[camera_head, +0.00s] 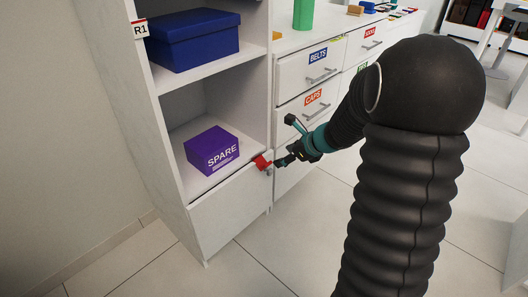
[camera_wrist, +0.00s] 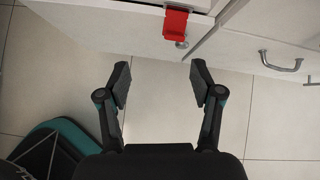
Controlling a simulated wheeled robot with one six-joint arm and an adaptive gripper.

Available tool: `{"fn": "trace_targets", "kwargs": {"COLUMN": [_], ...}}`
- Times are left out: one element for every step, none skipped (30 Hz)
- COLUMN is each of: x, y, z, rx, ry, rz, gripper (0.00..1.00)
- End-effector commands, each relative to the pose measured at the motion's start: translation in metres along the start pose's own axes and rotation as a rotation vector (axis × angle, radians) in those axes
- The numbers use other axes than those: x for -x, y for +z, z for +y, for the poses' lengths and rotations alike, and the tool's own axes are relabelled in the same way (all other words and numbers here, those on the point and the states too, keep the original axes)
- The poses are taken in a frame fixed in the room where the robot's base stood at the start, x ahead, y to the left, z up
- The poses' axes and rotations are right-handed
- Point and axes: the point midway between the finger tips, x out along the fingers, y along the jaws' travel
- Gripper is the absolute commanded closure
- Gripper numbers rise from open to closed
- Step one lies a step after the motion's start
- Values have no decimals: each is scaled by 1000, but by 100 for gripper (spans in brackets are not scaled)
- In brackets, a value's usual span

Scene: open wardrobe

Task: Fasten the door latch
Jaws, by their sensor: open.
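The red latch (camera_head: 262,162) sits at the top right corner of the low white door (camera_head: 230,212) of the wardrobe. It also shows at the top of the wrist view (camera_wrist: 176,22), with a small round metal knob (camera_wrist: 182,44) just below it. I cannot tell whether the latch is engaged. My gripper (camera_head: 283,158) is just right of the latch in the head view. In the wrist view my gripper (camera_wrist: 158,74) is open with nothing between its fingers. The latch lies beyond the fingertips, slightly right of their middle, with a gap between.
A purple SPARE box (camera_head: 212,150) sits in the compartment above the door, and a blue box (camera_head: 193,40) on the shelf above. Labelled drawers with bar handles (camera_head: 316,108) stand to the right, close to my gripper. The tiled floor (camera_head: 290,235) in front is clear.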

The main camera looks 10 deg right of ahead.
Motion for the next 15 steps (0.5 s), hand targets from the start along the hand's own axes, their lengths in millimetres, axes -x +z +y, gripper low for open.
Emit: {"fn": "trace_targets", "kwargs": {"x": [-3,-6,-8,-10,-11,-14,-15,-18,-21,-24,-28,-34,-39,-44,-52], "y": [-3,-6,-8,-10,-11,-12,-12,-13,-13,-13,-13,-13,-13,-14,-13], "z": [-9,-13,-17,-19,-21,-22,-23,-24,-24,-24,-24,-24,-23,-23,-24], "rx": [-65,-95,-131,-150,-165,-180,-187,-191,-193,-193,-193,-192,-192,-192,-191], "ry": [-9,-13,-19,-21,-24,-27,-28,-28,-28,-28,-29,-28,-27,-25,-26], "rz": [-3,-5,-8,-9,-10,-12,-13,-13,-12,-12,-13,-13,-12,-11,-12], "gripper": [34,34,34,34,34,34,34,34,34,34,34,34,34,34,34]}}
